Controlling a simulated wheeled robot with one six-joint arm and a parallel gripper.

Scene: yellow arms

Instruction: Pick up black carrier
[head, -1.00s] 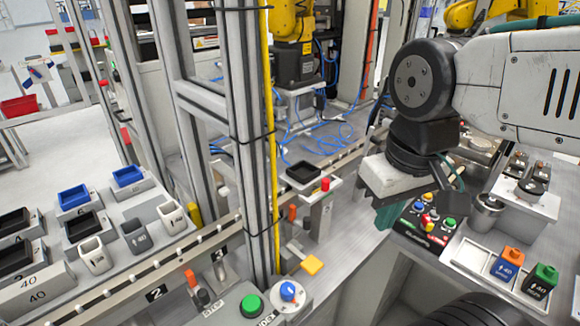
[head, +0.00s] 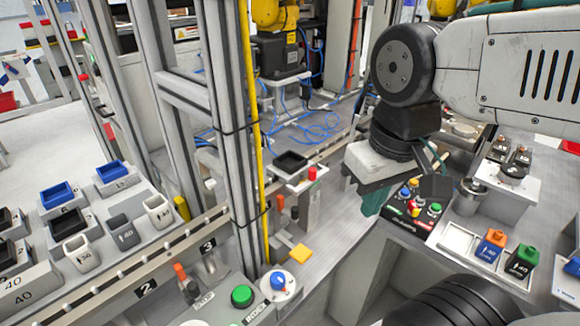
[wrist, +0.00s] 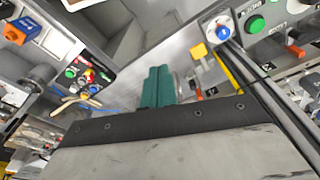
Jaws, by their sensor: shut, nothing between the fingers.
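A black carrier, a shallow open tray (head: 291,163), sits on a small white stand beside the rail in the middle of the head view. More black trays stand on grey blocks at the left, one of them (head: 68,223) between blue and grey pieces. My gripper (head: 371,203) hangs to the right of the middle tray, clearly apart from it, beside the button box. Its teal fingers also show in the wrist view (wrist: 158,88), close together and empty. No black tray can be made out clearly in the wrist view.
A metal post with a yellow cable (head: 251,150) rises left of the middle tray. A button box (head: 415,208) stands close right of my gripper. Blue trays (head: 56,195) and grey cups (head: 158,211) fill the left bench. A yellow arm (head: 275,15) stands behind.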

